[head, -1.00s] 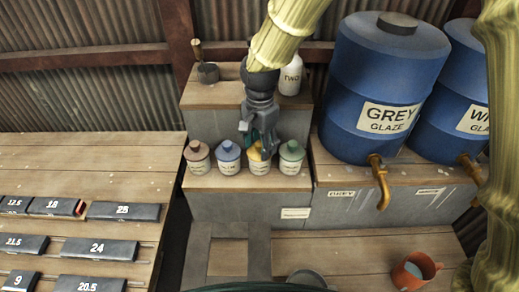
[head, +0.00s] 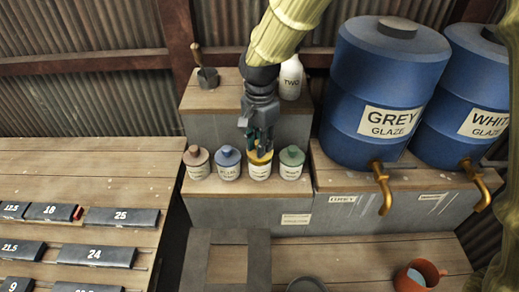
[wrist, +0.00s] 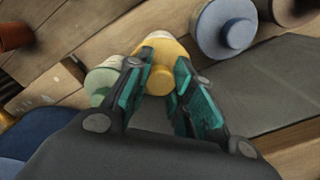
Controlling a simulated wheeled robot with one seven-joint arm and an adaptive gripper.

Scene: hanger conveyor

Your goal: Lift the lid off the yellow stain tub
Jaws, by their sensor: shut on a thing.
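The yellow stain tub (head: 260,172) stands on the lower wooden shelf, third from the left in a row of tubs. Its yellow lid (wrist: 166,48) is on top, with a round knob in the middle. My gripper (head: 259,150) comes down from above and is shut on the lid's knob. In the wrist view its teal finger pads (wrist: 160,82) are on both sides of the knob. In the head view the fingers hide the knob, and the lid appears seated on the tub.
A green-lidded tub (head: 292,162) stands close on the right, a blue-lidded tub (head: 228,165) close on the left, and a red-lidded tub (head: 197,162) beyond that. Large blue glaze barrels (head: 385,95) with taps stand to the right. A white bottle (head: 291,78) stands on the upper shelf.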

